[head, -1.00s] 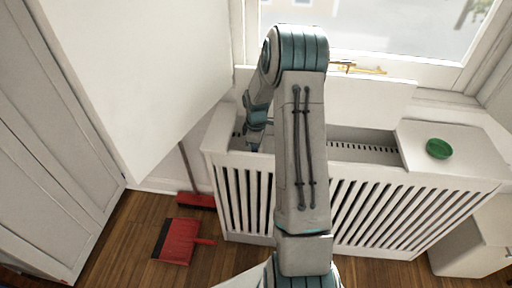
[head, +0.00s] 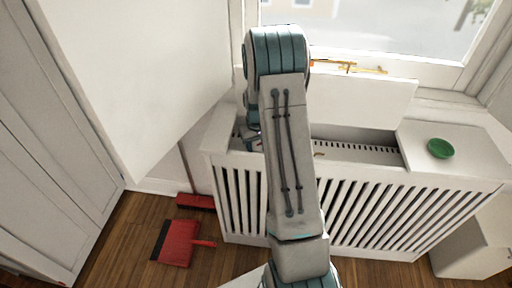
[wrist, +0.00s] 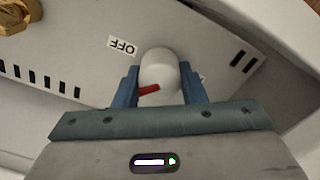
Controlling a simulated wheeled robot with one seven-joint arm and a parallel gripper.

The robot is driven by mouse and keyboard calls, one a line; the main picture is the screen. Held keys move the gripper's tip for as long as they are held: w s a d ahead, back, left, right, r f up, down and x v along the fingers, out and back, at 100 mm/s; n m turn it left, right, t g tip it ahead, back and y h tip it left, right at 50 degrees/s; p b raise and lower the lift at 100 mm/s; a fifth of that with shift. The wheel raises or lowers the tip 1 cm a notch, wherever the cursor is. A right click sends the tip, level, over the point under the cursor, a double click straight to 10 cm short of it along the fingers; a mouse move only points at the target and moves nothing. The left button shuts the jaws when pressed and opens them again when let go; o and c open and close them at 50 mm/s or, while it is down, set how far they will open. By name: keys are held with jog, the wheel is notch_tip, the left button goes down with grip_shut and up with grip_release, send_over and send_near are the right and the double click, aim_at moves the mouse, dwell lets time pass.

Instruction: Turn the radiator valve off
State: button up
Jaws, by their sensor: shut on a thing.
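The radiator valve knob (wrist: 160,68) is white and rounded, with a red pointer mark (wrist: 149,90) on its near side. It sits between the two blue fingers of my gripper (wrist: 160,88), which is shut on it in the wrist view. An "OFF" label (wrist: 123,46) lies on the pale plate just left of the knob. The red mark points left, below the label and not straight at it. Another label beside the right finger is mostly hidden. In the head view my gripper (head: 252,143) is down in the radiator cover's opening, and my arm hides the knob.
The white slatted radiator cover (head: 375,205) stands under the window, its top open. A green bowl (head: 440,148) sits on its right top. A brass fitting (wrist: 18,15) shows at upper left. A red dustpan (head: 177,243) and brush (head: 196,201) are on the floor.

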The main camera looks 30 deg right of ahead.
jog(key=m, duration=0.4)
jog(key=shift+w+r+m, duration=0.1)
jog(key=shift+m, duration=0.2)
jog(key=shift+m+p, duration=0.35)
jog(key=shift+m, duration=2.15)
jog(key=o, duration=1)
notch_tip(320, 180, up, 14)
jog(key=p, duration=0.1)
jog(key=shift+p, duration=0.3)
